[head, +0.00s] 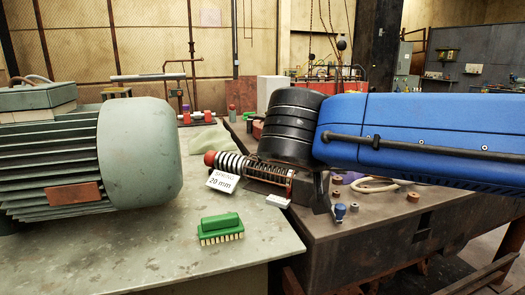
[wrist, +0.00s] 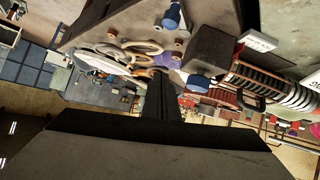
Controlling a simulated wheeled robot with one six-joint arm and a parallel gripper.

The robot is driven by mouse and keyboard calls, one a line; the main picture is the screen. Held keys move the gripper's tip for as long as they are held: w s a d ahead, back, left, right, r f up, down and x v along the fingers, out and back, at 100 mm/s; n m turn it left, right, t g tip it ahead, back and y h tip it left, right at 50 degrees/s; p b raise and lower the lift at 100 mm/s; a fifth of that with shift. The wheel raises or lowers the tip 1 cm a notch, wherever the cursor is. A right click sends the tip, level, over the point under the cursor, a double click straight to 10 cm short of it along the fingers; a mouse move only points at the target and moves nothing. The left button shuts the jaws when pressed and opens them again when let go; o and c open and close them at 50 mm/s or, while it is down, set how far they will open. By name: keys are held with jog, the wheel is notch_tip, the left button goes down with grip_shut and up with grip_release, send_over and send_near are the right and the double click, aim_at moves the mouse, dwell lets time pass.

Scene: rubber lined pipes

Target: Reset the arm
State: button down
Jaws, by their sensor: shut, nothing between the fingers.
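My blue arm (head: 420,135) reaches in from the right in the head view, with a black joint (head: 290,125) at its end above the benches. My gripper (wrist: 158,80) shows in the wrist view as a narrow dark shape, its fingers together with nothing between them. In the head view the gripper is mostly hidden behind and below the black joint.
A large green motor (head: 140,150) fills the left bench. A green brush (head: 220,228), a white 20 mm sign (head: 222,182) and a striped spring-like cylinder (head: 240,165) lie nearby. Small parts, including a blue-topped one (head: 340,210), sit on the dark bench (head: 375,225).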

jog(key=s+d+f+n+g+y, duration=0.2)
jog(key=s+d+f+g, duration=0.25)
jog(key=d+f, duration=0.65)
jog(key=s+d+f+n+y, duration=0.1)
jog(key=s+f+y, duration=0.3)
jog(key=s+f, duration=0.5)
notch_tip(320, 180, down, 5)
jog(key=shift+s+d+r+n+y, duration=0.1)
jog(key=shift+s+d+n+y, duration=0.25)
jog(key=shift+n, duration=0.35)
